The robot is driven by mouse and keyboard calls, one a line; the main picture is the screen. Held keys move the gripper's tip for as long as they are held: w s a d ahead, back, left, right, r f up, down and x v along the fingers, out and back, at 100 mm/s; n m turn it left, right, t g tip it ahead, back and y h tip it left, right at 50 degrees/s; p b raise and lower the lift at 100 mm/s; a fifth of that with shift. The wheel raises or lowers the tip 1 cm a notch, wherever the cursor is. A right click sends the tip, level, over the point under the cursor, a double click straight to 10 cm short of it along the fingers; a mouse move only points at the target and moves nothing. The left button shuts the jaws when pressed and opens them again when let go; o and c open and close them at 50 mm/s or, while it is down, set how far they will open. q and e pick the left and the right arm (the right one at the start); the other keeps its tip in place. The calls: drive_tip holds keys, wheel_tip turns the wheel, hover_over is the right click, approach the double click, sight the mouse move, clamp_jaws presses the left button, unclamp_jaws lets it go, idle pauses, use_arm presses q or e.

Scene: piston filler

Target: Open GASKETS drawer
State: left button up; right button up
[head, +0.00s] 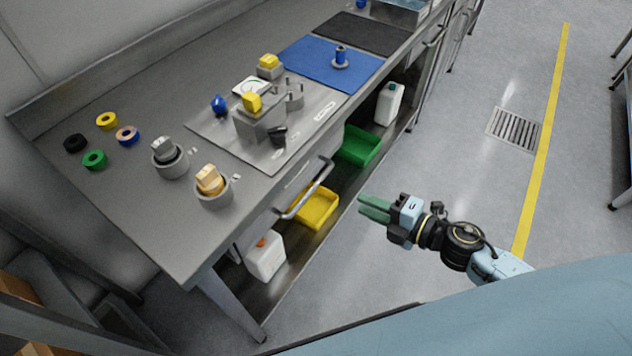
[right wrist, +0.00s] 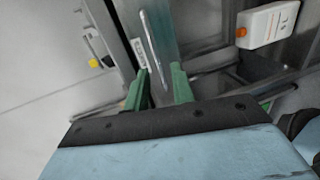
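A drawer front with a long bar handle (head: 305,190) sits under the front edge of the workbench, and it looks shut. In the right wrist view the handle (right wrist: 153,45) lies ahead of the fingers, with a small label (right wrist: 138,52) beside it, too small to read. My right gripper (head: 364,207) is to the right of the handle in the head view, apart from it. Its green fingers (right wrist: 160,78) stand apart with nothing between them. My left gripper is not in view.
On the workbench (head: 110,205) are a steel plate with a fixture, a blue mat (head: 325,65), coloured rings and two cups. Below are a yellow bin (head: 316,208), a green bin (head: 358,146) and white jugs (head: 265,255).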

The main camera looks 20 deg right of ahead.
sight(316, 183)
drive_tip(key=shift+n, duration=0.4)
drive_tip(key=x, duration=0.9)
drive_tip(key=a+r+x, duration=0.1)
drive_tip(key=x, duration=0.3)
drive_tip(key=shift+a+b, duration=0.15)
drive_tip(key=shift+b, duration=0.15)
drive_tip(key=shift+c, duration=0.4)
clamp_jaws()
